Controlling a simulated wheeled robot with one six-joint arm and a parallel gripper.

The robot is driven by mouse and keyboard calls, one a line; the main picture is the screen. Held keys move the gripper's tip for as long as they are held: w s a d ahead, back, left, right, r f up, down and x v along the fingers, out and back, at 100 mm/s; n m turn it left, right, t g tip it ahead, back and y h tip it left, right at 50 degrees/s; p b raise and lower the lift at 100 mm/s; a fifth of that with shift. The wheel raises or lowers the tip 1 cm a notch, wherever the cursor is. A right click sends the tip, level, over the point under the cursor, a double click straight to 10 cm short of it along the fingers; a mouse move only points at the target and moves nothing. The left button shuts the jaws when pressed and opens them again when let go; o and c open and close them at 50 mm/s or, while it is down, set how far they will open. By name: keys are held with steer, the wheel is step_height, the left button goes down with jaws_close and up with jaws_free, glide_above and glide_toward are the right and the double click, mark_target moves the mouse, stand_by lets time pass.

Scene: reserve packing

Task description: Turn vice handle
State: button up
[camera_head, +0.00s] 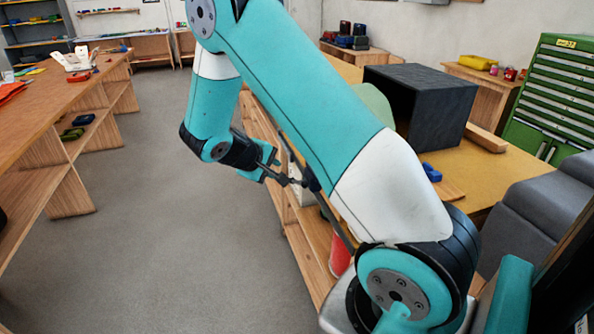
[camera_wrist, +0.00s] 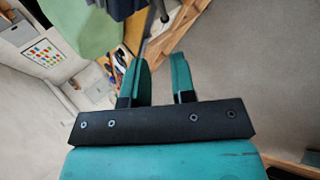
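My gripper (camera_head: 270,167) is at the front edge of the workbench, with its teal fingers apart. In the wrist view my gripper (camera_wrist: 158,62) is open, with nothing held between the fingers. A thin grey rod, which looks like the vice handle (camera_wrist: 150,28), lies just beyond the fingertips, nearer the left finger. In the head view the handle (camera_head: 288,180) shows as a small dark bar with a knob beside the fingers. Whether a finger touches it I cannot tell. A pale green body (camera_wrist: 88,33), perhaps the vice, is beside the rod; my arm hides most of that area in the head view.
A dark open box (camera_head: 440,105) and a blue item (camera_head: 431,172) are on the workbench (camera_head: 500,178). A red cylinder (camera_head: 339,257) is on the shelf below. A green drawer cabinet (camera_head: 555,95) stands at the right. The floor (camera_head: 185,215) to the left is clear.

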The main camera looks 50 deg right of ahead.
mark_target(298, 183)
steer(key=p+x, duration=0.5)
steer(key=x, duration=1.2)
steer(key=shift+f+p, duration=0.1)
steer(key=shift+p, duration=0.3)
jaws_close()
